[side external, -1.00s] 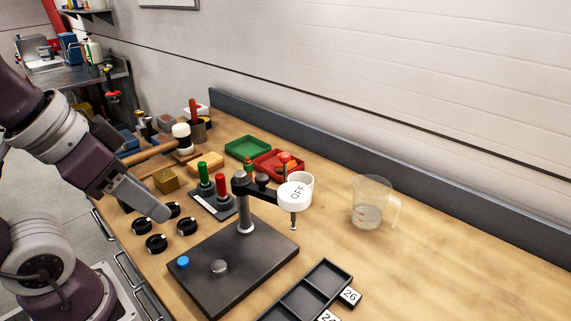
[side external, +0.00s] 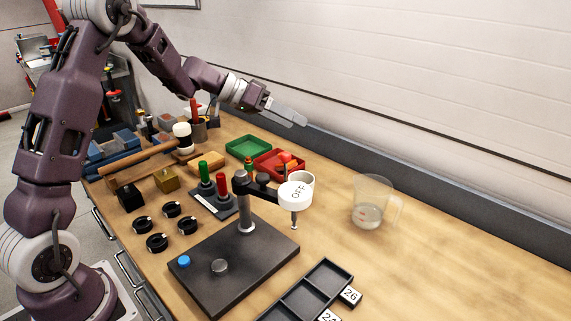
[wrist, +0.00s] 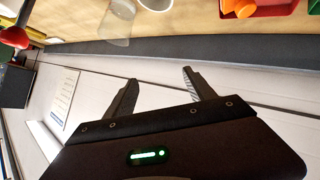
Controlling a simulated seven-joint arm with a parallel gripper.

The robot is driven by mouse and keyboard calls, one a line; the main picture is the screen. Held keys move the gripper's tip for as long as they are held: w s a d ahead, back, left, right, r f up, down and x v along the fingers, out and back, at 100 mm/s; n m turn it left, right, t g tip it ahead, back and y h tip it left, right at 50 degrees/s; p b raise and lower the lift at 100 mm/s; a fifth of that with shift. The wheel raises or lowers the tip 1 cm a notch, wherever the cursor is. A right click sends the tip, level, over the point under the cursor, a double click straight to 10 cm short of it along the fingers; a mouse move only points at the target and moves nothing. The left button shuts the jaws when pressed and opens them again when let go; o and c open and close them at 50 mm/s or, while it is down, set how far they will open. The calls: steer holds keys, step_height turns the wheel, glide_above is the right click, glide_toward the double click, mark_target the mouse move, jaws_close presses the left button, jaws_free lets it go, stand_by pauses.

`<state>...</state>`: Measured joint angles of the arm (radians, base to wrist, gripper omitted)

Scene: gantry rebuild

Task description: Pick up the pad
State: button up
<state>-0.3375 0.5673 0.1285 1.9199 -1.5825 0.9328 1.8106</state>
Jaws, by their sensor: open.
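A tan, flat block (side external: 207,161) that looks like a pad lies on the bench in the side view, left of the green tray; I cannot tell for certain that it is the pad. My gripper (side external: 290,115) is up by the wall, above and to the right of that block, well apart from it. In the wrist view my gripper (wrist: 160,80) has its two fingers spread with nothing between them. They face the pale wall and the grey back strip. The tan block is not visible in the wrist view.
A green tray (side external: 247,148) and a red tray (side external: 279,175) with orange and red items lie near the back. A black stand (side external: 238,264) with an arm, a measuring jug (side external: 371,207) and black rings (side external: 157,243) stand around. The bench's right side is clear.

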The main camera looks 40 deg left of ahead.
steer(key=w+a+f, duration=0.1)
steer(key=a+f, duration=0.2)
steer(key=f, duration=0.1)
steer(key=w+a+f+t+y, duration=0.1)
steer(key=a+f, duration=0.2)
steer(key=f, duration=0.2)
steer(key=w+a+f+t+y, duration=0.1)
steer(key=w+a+f, duration=0.1)
steer(key=f, duration=0.3)
steer(key=shift+w+a+f+n, duration=0.1)
steer(key=shift+a+n, duration=0.3)
steer(key=shift+a, duration=0.1)
steer(key=x, duration=0.3)
steer(key=shift+f, duration=0.15)
jaws_close()
